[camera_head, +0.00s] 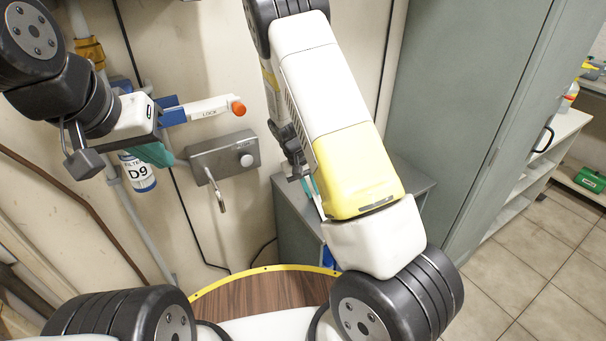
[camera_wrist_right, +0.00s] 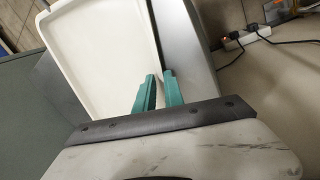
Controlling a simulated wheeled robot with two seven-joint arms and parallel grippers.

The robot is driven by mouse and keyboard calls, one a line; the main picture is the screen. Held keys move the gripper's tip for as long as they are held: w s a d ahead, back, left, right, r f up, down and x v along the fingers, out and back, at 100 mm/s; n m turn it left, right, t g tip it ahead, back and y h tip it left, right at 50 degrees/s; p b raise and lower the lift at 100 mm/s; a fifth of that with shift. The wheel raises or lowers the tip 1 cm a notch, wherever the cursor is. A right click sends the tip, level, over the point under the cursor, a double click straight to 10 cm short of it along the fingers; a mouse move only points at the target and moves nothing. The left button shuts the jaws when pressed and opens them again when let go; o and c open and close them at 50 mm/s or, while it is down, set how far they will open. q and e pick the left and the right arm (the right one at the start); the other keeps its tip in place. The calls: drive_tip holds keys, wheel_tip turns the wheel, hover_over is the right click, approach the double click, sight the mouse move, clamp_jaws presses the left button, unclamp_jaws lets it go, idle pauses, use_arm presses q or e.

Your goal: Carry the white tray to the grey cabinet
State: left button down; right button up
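The white tray (camera_wrist_right: 98,50) fills the upper left of the right wrist view, its side rim running between the teal fingers of my right gripper (camera_wrist_right: 160,90). The fingers are close together on that rim. In the head view my right arm hides most of the tray and gripper; a teal fingertip shows over the low grey cabinet (camera_head: 299,232). A grey surface lies beside the tray in the wrist view; I cannot tell whether the tray touches it. My left gripper (camera_head: 150,154) is at the left by the wall, its teal fingers partly hidden; its opening is unclear.
A tall grey cabinet (camera_head: 465,100) stands right of the low one. A wall fixture with a lever (camera_head: 222,157) and a blue-labelled bottle (camera_head: 138,172) are near my left gripper. A round wooden top with yellow edge (camera_head: 262,290) lies in front. Tiled floor (camera_head: 530,270) is clear at right.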

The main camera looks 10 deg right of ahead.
drive_tip(key=s+a+r+t+y, duration=0.1)
drive_tip(key=s+r, duration=0.1)
drive_tip(key=r, duration=0.7)
drive_tip(key=s+a+r+y, duration=0.2)
drive_tip(key=s+r, duration=0.1)
drive_tip(key=r, duration=0.7)
drive_tip(key=s+r+t+y, duration=0.1)
drive_tip(key=s+r+t, duration=0.1)
drive_tip(key=s+r, duration=0.5)
drive_tip(key=s+d+r+t+y, duration=0.1)
drive_tip(key=s+r+t, duration=0.2)
drive_tip(key=s+r, duration=0.4)
drive_tip(key=s, duration=0.5)
drive_tip(key=shift+s+y, duration=0.15)
drive_tip(key=shift+y, duration=0.15)
